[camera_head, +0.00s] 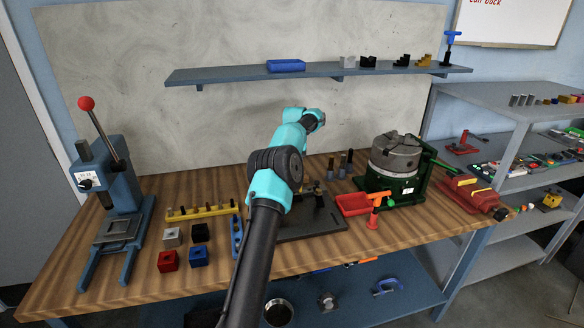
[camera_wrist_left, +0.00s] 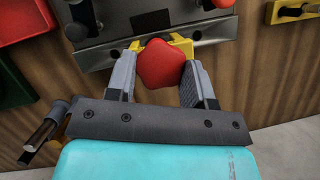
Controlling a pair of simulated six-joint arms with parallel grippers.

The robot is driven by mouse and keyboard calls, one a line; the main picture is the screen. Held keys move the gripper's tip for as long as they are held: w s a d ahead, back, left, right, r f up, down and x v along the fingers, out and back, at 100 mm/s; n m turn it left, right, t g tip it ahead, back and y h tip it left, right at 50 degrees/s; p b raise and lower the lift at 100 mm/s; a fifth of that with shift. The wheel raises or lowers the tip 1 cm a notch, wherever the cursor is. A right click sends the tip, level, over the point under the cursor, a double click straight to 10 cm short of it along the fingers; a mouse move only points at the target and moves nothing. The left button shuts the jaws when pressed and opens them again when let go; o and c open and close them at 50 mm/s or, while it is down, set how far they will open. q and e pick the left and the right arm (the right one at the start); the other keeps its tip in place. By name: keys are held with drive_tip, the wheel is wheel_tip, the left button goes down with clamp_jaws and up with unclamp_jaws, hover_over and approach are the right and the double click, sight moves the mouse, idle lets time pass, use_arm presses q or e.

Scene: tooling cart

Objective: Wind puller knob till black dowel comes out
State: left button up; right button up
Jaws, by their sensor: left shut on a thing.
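In the left wrist view, my left gripper (camera_wrist_left: 160,58) has its two grey fingers on either side of a red lobed knob (camera_wrist_left: 160,66) and is shut on it. The knob sits in front of a yellow puller piece (camera_wrist_left: 181,45) beside a grey metal plate (camera_wrist_left: 108,54). In the head view, my teal and black arm covers the gripper and the knob. The dark fixture plate (camera_head: 312,228) shows to the right of the arm on the bench. I cannot pick out the black dowel for certain. My right gripper is in neither view.
A red tray (camera_head: 352,206), a chuck on a green base (camera_head: 396,160) and an orange-handled tool (camera_head: 378,200) stand right of the plate. Left are a yellow rail (camera_head: 196,212), coloured blocks (camera_head: 168,261) and a blue press (camera_head: 122,190). Bare wood lies along the front edge.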

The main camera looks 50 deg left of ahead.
use_arm(q)
drive_tip(key=shift+d+m+y, duration=0.15)
drive_tip(key=shift+m+y, duration=0.45)
drive_tip(key=shift+m, duration=1.1)
drive_tip(key=o, duration=0.9)
drive_tip(key=shift+g, duration=0.3)
